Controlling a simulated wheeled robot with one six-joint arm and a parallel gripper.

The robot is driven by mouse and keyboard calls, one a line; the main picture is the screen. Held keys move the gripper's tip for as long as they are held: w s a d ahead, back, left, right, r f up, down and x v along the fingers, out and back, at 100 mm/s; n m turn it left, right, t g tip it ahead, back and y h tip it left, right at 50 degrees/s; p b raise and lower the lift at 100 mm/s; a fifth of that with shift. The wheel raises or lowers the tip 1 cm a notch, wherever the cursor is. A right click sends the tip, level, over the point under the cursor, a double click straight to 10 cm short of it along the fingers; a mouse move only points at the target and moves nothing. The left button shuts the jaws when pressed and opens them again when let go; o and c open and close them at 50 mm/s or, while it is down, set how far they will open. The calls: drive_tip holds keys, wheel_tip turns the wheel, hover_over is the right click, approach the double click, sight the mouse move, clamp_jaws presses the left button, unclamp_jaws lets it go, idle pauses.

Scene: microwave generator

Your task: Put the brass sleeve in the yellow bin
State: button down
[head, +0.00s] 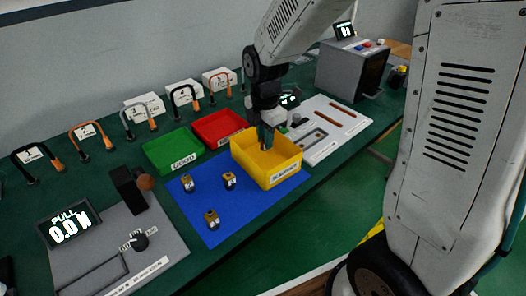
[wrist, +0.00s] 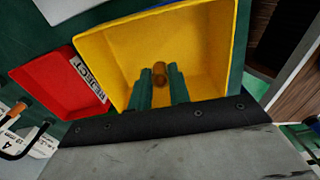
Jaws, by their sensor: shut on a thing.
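The yellow bin (head: 252,165) stands at the back right of the blue mat, beside the red bin. My gripper (head: 267,144) points down into the bin's opening, its lower part partly hidden by the bin in the head view. In the wrist view my gripper's green fingers (wrist: 160,84) are shut on a small brass sleeve (wrist: 160,74), with the yellow bin's inside (wrist: 200,50) behind it. I cannot tell whether the sleeve touches the bin floor. The sleeve is not clear in the head view.
A green bin (head: 161,158) and a red bin (head: 213,122) stand left of the yellow bin. Several small brass-and-black parts (head: 229,180) stand on the blue mat (head: 245,207). A white slotted panel (head: 350,121) lies right of the yellow bin. A grey pull gauge station (head: 160,235) is front left.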

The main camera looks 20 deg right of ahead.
drive_tip(key=shift+f, duration=2.7)
drive_tip(key=c, duration=1.3)
unclamp_jaws()
